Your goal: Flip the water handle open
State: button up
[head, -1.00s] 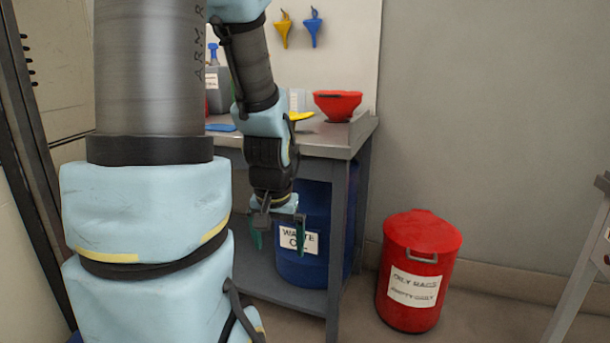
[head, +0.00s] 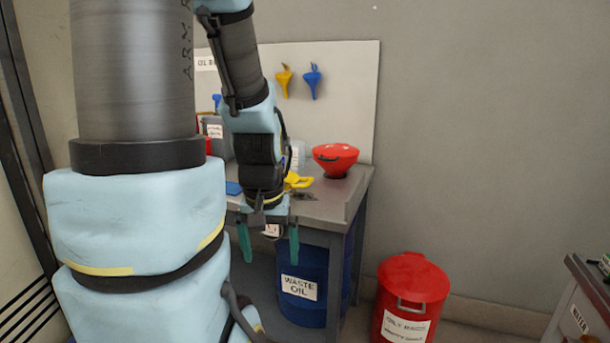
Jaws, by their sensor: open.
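My gripper (head: 268,246) hangs from my arm with its two teal fingers pointing down and spread apart. Nothing shows between the fingers. It appears in front of the front edge of the metal bench (head: 322,207), above and left of the waste oil label. I cannot make out a water handle for certain. My gripper is far to the left of this cart in the picture.
A blue waste oil drum (head: 302,312) stands under the bench. A red lidded bin (head: 411,290) stands on the floor to its right. A red funnel (head: 336,158) and a yellow item (head: 299,181) are on the bench. Floor shows between bin and cart.

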notch_tip(320, 180, up, 3)
jog(key=shift+f+p, duration=0.1)
jog(key=shift+p, duration=0.55)
